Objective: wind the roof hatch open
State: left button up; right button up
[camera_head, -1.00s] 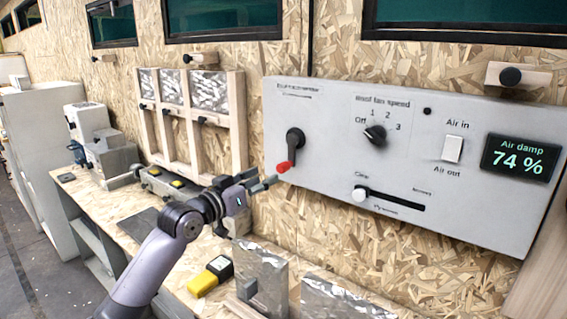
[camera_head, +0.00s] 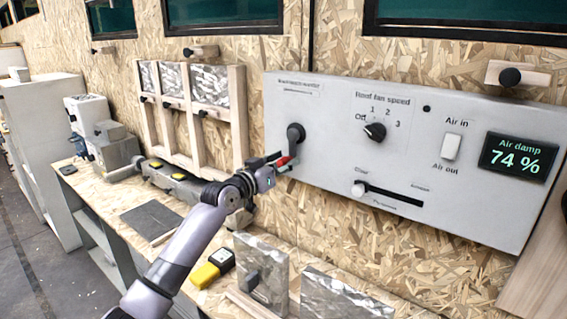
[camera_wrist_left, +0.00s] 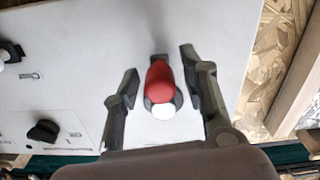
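A black crank (camera_head: 295,133) with a red handle (camera_head: 283,161) hangs down at the left end of the grey wall panel (camera_head: 340,98). The red handle also shows in the left wrist view (camera_wrist_left: 160,82), pointing toward the camera, with a white round thing below it. My left gripper (camera_head: 280,162) is at the handle in the head view. In the left wrist view its two fingers (camera_wrist_left: 159,62) stand apart on either side of the red handle, with visible gaps. The hatch itself cannot be made out. My right gripper is not in view.
The panel also has a fan-speed knob (camera_head: 375,131), a white rocker switch (camera_head: 451,147), a slider (camera_head: 395,195) and a display (camera_head: 517,157) reading 74 %. Below, the workbench (camera_head: 115,208) holds a yellow-black device (camera_head: 212,269) and metallic plates (camera_head: 262,270).

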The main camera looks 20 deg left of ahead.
pick_arm(q)
grip_shut()
dwell(0.6)
